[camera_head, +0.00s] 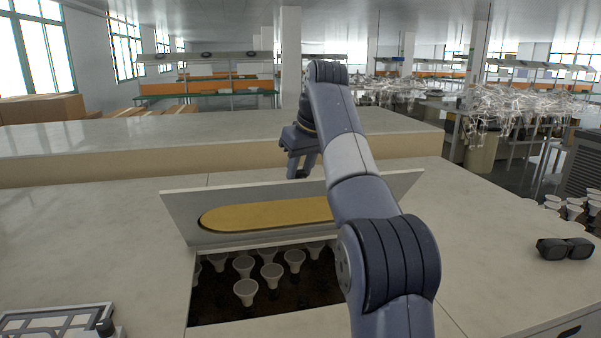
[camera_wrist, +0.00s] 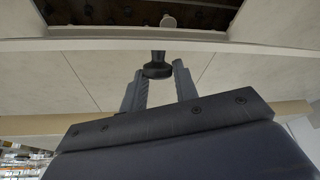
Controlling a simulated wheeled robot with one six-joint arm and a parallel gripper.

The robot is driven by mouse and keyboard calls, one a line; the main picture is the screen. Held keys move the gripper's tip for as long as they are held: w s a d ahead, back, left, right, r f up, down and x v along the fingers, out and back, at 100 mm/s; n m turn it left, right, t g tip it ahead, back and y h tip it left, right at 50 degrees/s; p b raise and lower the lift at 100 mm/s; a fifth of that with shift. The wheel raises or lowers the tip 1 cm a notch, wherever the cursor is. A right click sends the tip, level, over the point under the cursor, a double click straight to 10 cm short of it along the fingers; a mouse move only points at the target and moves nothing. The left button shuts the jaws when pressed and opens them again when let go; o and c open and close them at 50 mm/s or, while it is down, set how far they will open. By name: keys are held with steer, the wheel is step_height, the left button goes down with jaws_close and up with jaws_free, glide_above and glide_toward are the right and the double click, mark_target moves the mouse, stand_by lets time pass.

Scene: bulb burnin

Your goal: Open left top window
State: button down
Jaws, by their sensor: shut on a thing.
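The top window is a pale hinged lid (camera_head: 180,212) with a long yellow oval pane (camera_head: 265,215). It stands tilted up from the counter, with the opening (camera_head: 215,310) uncovered in front of it. My gripper (camera_head: 299,172) is at the lid's far side, above its upper edge in the head view. In the wrist view my gripper (camera_wrist: 158,78) has its two fingers on either side of a dark round knob (camera_wrist: 157,68) at the lid (camera_wrist: 100,44). The fingers are closed on this knob. My arm hides the lid's right part in the head view.
Several white-topped bulbs (camera_head: 245,291) stand in the opening. A grey rack (camera_head: 55,320) lies at the front left. Dark glasses (camera_head: 565,248) and more bulbs (camera_head: 573,210) are at the right. A raised ledge (camera_head: 90,142) runs behind the lid.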

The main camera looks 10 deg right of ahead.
steer(key=shift+w+d+f, duration=0.2)
steer(key=shift+w, duration=0.1)
steer(key=c, duration=1.5)
jaws_free()
steer(key=shift+o, duration=0.9)
steer(key=shift+w+d, duration=0.15)
steer(key=shift+w, duration=0.05)
steer(key=shift+o, duration=1.1)
steer(key=shift+s, duration=0.1)
steer(key=shift+r, duration=0.15)
